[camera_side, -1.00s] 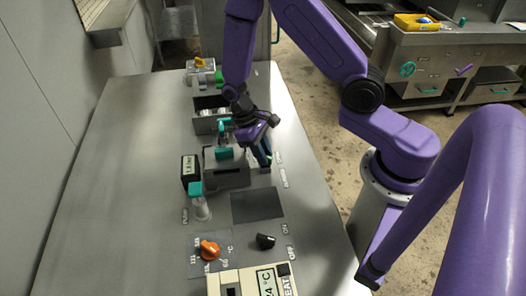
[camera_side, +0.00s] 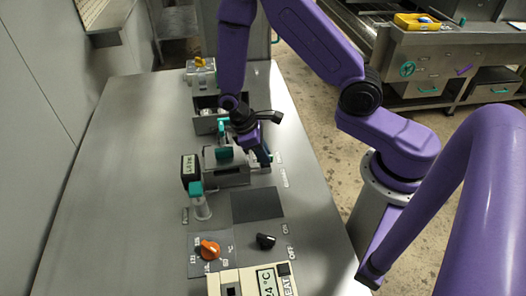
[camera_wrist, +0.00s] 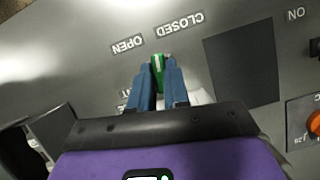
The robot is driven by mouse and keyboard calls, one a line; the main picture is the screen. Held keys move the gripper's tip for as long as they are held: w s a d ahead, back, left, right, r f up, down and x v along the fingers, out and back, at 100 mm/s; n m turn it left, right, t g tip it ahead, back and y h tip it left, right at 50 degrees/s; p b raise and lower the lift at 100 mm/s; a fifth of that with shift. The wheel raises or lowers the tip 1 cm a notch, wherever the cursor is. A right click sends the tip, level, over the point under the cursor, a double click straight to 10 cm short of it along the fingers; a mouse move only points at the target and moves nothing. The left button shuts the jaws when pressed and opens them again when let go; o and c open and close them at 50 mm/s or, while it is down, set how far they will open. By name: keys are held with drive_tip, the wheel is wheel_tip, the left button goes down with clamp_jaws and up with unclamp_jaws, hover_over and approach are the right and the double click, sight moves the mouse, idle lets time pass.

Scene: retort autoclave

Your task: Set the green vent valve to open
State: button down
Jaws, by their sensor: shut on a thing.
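The green vent valve handle (camera_wrist: 157,74) shows in the wrist view between my two blue fingers. Its tip points up the picture, between the OPEN label (camera_wrist: 127,45) and the CLOSED label (camera_wrist: 179,27). My gripper (camera_wrist: 158,82) is shut on the handle, one finger on each side. In the side view my gripper (camera_side: 264,157) reaches down to the right of the grey box with the teal part; there the green handle is hidden behind the fingers.
On the bench are a grey box (camera_side: 228,177), a small display (camera_side: 189,170), a teal-topped clear part (camera_side: 200,206), an orange knob (camera_side: 209,250) and a black knob (camera_side: 265,241). A dark flat panel (camera_side: 258,205) lies in front of my gripper. The bench's left side is clear.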

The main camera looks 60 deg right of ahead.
drive_tip(key=n, duration=0.2)
drive_tip(key=n+t+h, duration=0.1)
drive_tip(key=n, duration=0.1)
drive_tip(key=shift+a+n+t, duration=0.1)
drive_tip(key=shift+n+t, duration=0.2)
drive_tip(key=shift+n, duration=0.1)
drive_tip(key=shift+s+n+t+h, duration=0.1)
drive_tip(key=shift+n+t+h, duration=0.2)
drive_tip(key=shift+n, duration=0.7)
drive_tip(key=shift+s+n+t+h, duration=0.15)
drive_tip(key=shift+n+t, duration=0.25)
drive_tip(key=shift+n, duration=0.6)
drive_tip(key=shift+w, duration=0.1)
drive_tip(key=c, duration=1.1)
unclamp_jaws()
drive_tip(key=v, duration=1.7)
drive_tip(key=shift+r, duration=0.25)
